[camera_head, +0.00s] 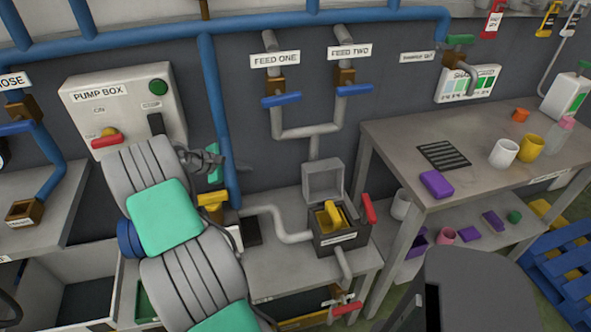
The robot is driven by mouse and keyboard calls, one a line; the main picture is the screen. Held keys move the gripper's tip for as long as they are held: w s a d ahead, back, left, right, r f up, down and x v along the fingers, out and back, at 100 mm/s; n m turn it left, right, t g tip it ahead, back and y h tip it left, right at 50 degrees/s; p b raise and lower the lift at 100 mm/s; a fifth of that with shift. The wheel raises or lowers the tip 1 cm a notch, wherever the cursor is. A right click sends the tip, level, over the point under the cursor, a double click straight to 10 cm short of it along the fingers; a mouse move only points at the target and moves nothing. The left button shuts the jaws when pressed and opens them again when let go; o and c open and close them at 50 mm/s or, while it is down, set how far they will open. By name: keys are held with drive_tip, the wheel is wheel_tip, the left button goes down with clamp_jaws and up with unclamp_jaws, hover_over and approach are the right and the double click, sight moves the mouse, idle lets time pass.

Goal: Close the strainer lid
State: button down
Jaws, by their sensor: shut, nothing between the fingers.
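The strainer is a dark grey box (343,243) on the low bench in the middle of the head view. Its grey square lid (322,180) stands raised at the back edge, so the box is open. A yellow basket with a handle (330,214) sits inside the box. A red lever (369,208) sticks up at the box's right side. My gripper (232,162) is shut and empty. In the picture it is up and left of the strainer, apart from the lid, in front of the grey wall near the blue vertical pipe.
The blue vertical pipe (218,125) runs beside my gripper. A pump box (124,108) is on the left wall. A grey pipe (275,220) enters the strainer's left side. A table (400,150) with cups stands close on the right. The space above the strainer looks clear.

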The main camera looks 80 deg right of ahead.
drive_tip(key=s+d+f+g, duration=0.1)
drive_tip(key=s+d+f, duration=0.1)
drive_tip(key=s+d, duration=0.2)
drive_tip(key=s+d+f+n+g+p, duration=0.1)
drive_tip(key=s+d, duration=0.3)
drive_tip(key=s, duration=0.7)
drive_tip(key=shift+d+f+g+p, duration=0.3)
drive_tip(key=shift+d+f, duration=0.05)
drive_tip(key=shift+w, duration=0.1)
